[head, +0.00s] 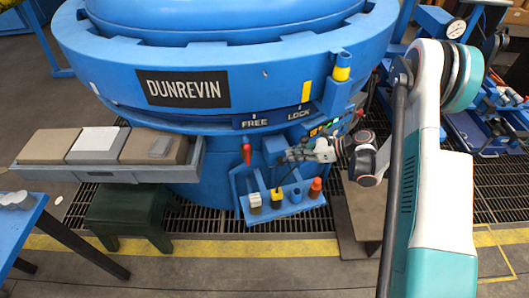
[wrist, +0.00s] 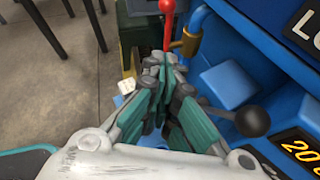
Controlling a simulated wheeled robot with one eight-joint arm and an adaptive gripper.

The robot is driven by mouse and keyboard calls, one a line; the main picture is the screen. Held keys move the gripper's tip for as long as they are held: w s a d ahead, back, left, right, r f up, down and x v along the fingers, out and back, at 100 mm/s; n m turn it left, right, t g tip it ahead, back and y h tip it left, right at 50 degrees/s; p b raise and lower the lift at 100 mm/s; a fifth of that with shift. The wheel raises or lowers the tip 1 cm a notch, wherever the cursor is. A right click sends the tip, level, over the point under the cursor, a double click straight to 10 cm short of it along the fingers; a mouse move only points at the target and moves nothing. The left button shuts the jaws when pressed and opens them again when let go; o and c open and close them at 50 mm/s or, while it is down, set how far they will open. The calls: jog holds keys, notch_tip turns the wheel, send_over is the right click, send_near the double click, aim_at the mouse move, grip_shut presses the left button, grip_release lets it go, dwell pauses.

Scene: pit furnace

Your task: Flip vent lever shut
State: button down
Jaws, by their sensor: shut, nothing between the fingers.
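A red-handled lever (head: 246,152) stands upright on the front of the blue furnace, left of my gripper (head: 286,157). In the wrist view the red handle (wrist: 168,12) rises just beyond the fingertips of my gripper (wrist: 167,62). A dark ball knob on a short rod (wrist: 253,121) sticks out to the right of the fingers in the wrist view. The views do not show for sure which of the two is the vent lever. My gripper is shut and empty. Whether its fingertips touch the red lever cannot be told.
A small blue rack (head: 285,211) with several coloured items sits below my gripper. A blue block (wrist: 228,82) and a lit display (wrist: 296,146) lie to the right in the wrist view. A tray shelf (head: 50,173) with blocks is at left.

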jog(key=b, duration=0.3)
send_near(247, 152)
notch_tip(247, 152, down, 4)
jog(key=s, duration=0.1)
jog(key=shift+w+a+r+b, duration=0.25)
jog(key=shift+a+r+b, duration=0.05)
jog(key=shift+a, duration=0.3)
jog(key=shift+w+a+r+b, duration=0.25)
jog(key=shift+w+a, duration=0.05)
jog(key=shift+a, duration=0.25)
jog(key=shift+w+a+r+b, duration=0.25)
jog(key=shift+a+r+b, duration=0.05)
jog(key=shift+a, duration=0.3)
